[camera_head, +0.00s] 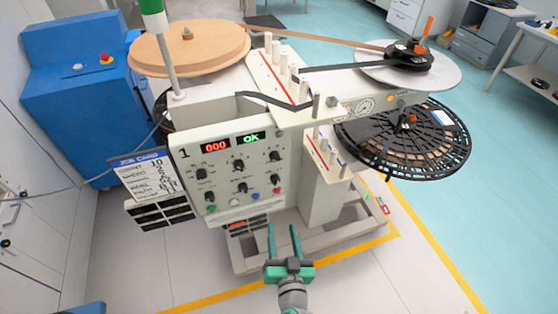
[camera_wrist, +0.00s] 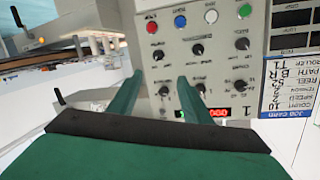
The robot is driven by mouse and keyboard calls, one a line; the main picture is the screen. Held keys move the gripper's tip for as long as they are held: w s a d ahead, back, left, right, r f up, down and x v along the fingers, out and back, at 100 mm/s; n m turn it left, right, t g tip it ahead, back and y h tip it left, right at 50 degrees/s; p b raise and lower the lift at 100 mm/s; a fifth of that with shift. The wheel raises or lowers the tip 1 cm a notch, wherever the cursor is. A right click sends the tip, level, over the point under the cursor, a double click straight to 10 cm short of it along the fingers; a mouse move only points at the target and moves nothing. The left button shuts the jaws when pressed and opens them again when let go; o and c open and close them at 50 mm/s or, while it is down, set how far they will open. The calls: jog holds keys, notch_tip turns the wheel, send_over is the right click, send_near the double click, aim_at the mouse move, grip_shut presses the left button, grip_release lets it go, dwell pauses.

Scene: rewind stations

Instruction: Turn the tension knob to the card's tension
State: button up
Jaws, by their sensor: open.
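The control panel (camera_head: 232,172) of station 1 carries several black knobs in two rows, including an upper middle one (camera_head: 238,165). The knob labels are too small to read, so I cannot tell which is the tension knob. The job card (camera_head: 150,178) hangs left of the panel; "COUNT 10" reads, but the tension value does not. The card also shows upside down in the wrist view (camera_wrist: 288,85). My gripper (camera_head: 283,227) is open and empty, low in front of the panel. In the wrist view its fingers (camera_wrist: 160,78) point at the panel, with knobs (camera_wrist: 197,49) beyond the tips.
A red display (camera_head: 215,146) reads 000 and a green one (camera_head: 251,138) reads OK. Coloured buttons, one blue (camera_head: 255,196), line the panel's bottom. Reels (camera_head: 190,45) sit above, and a black reel (camera_head: 405,140) overhangs at right. A blue cabinet (camera_head: 75,95) stands left. Floor in front is clear.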

aim_at(276, 160)
jog(key=w+d+r+n+y, duration=0.2)
jog(key=w+r+n+y, duration=0.15)
jog(key=w+r, duration=0.6)
jog(key=shift+t, duration=0.4)
jog(key=x, duration=1)
jog(key=shift+w+f, duration=0.3)
jog(key=shift+w, duration=0.05)
